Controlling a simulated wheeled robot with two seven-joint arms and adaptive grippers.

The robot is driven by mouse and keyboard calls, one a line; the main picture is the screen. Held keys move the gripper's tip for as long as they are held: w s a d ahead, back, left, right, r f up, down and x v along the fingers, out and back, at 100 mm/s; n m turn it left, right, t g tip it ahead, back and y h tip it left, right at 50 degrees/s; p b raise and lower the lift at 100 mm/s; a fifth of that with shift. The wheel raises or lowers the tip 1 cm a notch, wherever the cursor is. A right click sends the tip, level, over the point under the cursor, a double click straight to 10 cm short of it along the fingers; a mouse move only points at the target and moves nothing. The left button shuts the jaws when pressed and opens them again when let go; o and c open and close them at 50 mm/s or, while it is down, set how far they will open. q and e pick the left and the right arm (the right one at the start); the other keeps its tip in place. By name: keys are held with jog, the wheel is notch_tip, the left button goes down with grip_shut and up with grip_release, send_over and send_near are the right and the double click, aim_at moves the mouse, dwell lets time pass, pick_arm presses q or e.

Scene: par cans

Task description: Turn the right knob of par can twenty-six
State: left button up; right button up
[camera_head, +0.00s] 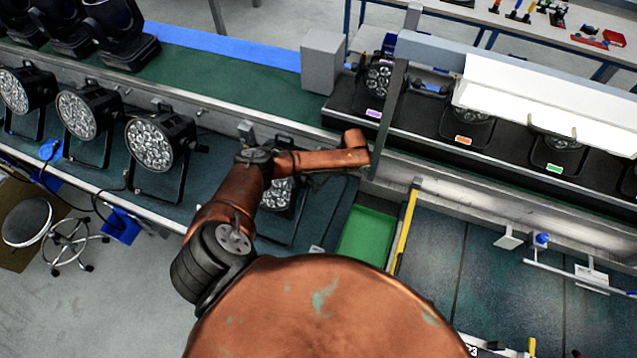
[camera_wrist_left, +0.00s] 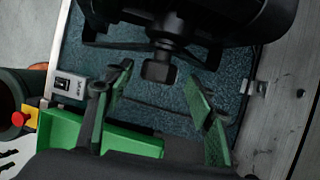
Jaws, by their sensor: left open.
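A black par can (camera_head: 277,196) stands on the long bench in the head view, partly covered by my copper-coloured left arm. In the left wrist view a black par can body (camera_wrist_left: 185,18) fills the top, with its bracket below it. A dark knob (camera_wrist_left: 159,70) sticks out under the body. My left gripper (camera_wrist_left: 160,76) is open, with one finger on each side of the knob; I cannot tell whether either touches it. In the head view its fingers cannot be made out. No number is readable on the par can. My right gripper is not in view.
Several more par cans (camera_head: 150,142) stand along the bench to the left. A green tray (camera_head: 367,236) is right of the can, beside a yellow bar (camera_head: 406,230). In the left wrist view a red button (camera_wrist_left: 19,118) is at left, and a grey rail (camera_wrist_left: 285,95) at right.

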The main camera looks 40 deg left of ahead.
pick_arm(q)
jog(key=shift+x, duration=0.8)
jog(key=shift+s+a+f, duration=0.1)
jog(key=shift+f, duration=0.05)
jog(key=c, duration=1.1)
jog(key=shift+c, duration=0.3)
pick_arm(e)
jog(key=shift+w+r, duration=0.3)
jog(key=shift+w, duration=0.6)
